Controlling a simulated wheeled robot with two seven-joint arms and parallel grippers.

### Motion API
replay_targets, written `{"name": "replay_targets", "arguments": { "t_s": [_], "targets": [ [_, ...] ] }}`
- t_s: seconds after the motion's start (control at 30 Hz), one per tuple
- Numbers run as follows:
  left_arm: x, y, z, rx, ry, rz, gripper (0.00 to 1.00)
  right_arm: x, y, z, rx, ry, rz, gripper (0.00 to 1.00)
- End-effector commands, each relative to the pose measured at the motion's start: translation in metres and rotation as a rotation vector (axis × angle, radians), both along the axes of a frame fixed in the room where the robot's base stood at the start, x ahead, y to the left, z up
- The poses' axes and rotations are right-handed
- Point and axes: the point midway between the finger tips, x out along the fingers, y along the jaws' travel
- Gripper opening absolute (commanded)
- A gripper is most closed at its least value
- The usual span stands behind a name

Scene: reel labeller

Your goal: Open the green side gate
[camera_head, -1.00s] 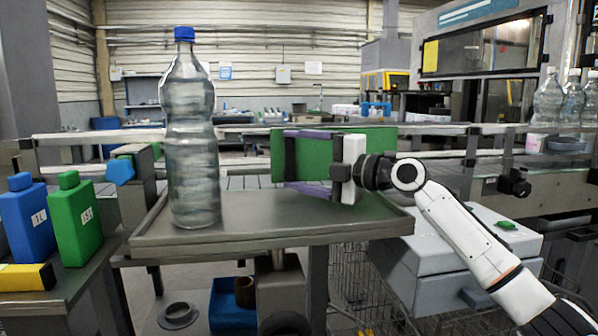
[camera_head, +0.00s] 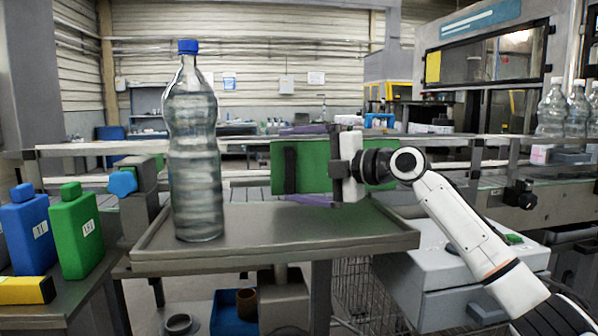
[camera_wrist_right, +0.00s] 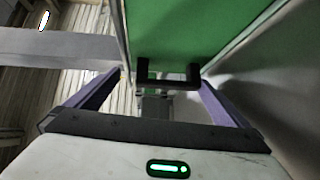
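The green side gate (camera_head: 317,160) is a flat green panel at the conveyor, behind the grey tray in the head view. It carries an upright black handle (camera_head: 290,170). My right gripper (camera_head: 288,165) reaches in from the right in front of the panel, its purple fingers spread above and below. In the right wrist view the gate (camera_wrist_right: 195,30) fills the upper middle. The handle (camera_wrist_right: 168,77) lies between the open fingers (camera_wrist_right: 162,82), with a gap on each side. The gripper's body hides part of the gate. My left gripper is not in view.
A large clear bottle (camera_head: 195,150) with a blue cap stands on the grey tray (camera_head: 385,240), left of the gate. Blue (camera_head: 28,235) and green (camera_head: 75,235) containers stand at the left. A grey box (camera_head: 440,275) lies below my right arm. Conveyor rails run behind.

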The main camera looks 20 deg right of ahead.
Motion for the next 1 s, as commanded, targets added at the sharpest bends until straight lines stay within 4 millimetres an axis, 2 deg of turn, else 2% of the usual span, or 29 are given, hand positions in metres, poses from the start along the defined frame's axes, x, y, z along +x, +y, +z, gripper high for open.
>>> {"name": "replay_targets", "arguments": {
  "t_s": [0.03, 0.2, 0.33, 0.53, 0.57, 1.0],
  "targets": [
    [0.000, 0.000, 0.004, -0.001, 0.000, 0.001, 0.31, -0.005, -0.008, 0.066, 0.051, -0.114, -0.021, 0.86],
    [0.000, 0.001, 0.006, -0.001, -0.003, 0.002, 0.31, -0.006, -0.006, 0.087, 0.053, -0.113, -0.018, 0.86],
    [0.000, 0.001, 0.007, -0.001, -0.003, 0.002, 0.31, -0.006, -0.006, 0.092, 0.053, -0.111, -0.016, 0.86],
    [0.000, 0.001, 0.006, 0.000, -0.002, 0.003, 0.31, -0.006, -0.007, 0.093, 0.053, -0.111, -0.016, 0.86],
    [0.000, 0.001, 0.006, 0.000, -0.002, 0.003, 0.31, 0.000, 0.002, 0.014, -0.010, 0.050, 0.016, 0.86],
    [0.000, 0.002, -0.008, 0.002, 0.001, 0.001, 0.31, -0.019, -0.012, 0.011, -0.009, 0.051, 0.014, 0.86]
  ]
}}
